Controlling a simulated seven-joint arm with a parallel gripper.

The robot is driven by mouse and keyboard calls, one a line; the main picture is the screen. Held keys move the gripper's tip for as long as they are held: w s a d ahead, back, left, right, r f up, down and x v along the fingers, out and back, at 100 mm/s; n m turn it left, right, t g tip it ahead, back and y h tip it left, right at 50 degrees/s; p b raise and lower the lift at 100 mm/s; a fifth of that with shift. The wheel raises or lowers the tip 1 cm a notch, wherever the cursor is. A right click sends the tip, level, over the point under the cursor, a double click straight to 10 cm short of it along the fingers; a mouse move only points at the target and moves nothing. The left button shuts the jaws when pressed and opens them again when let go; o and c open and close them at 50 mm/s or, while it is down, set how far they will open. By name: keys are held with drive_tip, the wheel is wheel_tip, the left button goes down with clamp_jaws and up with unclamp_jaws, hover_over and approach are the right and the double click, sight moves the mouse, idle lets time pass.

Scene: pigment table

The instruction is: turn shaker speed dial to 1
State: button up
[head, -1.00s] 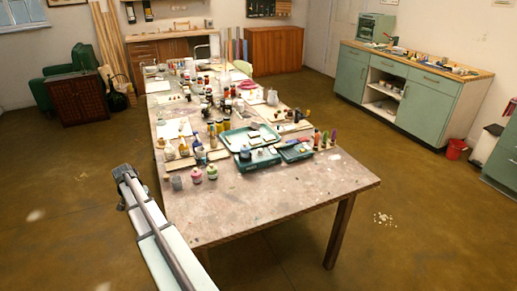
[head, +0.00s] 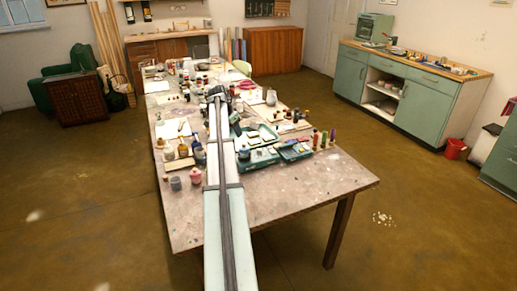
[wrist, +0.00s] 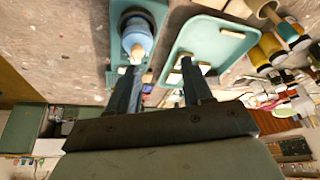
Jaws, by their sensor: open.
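My gripper (wrist: 160,75) is open in the wrist view, with its two dark fingers apart and nothing held between them. Close by the left finger is a teal flat-based object (wrist: 124,12) bearing a round blue part (wrist: 137,38). I cannot tell for sure whether it is the shaker. The head view does not show my fingers clearly.
A teal tray (wrist: 236,40) with small cream pieces lies by the right finger. Several bottles (wrist: 268,45) crowd beyond it. A pink jar (head: 194,175) and a grey jar (head: 175,183) stand left of my arm. The table's front right (head: 320,185) is clear.

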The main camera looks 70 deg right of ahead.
approach(259, 149)
drive_tip(key=shift+m, duration=0.4)
drive_tip(key=x, duration=0.8)
drive_tip(key=shift+s+d+f, duration=0.1)
drive_tip(key=shift+f, duration=0.2)
drive_tip(key=shift+c, duration=0.3)
drive_tip(key=shift+g, duration=0.3)
clamp_jaws()
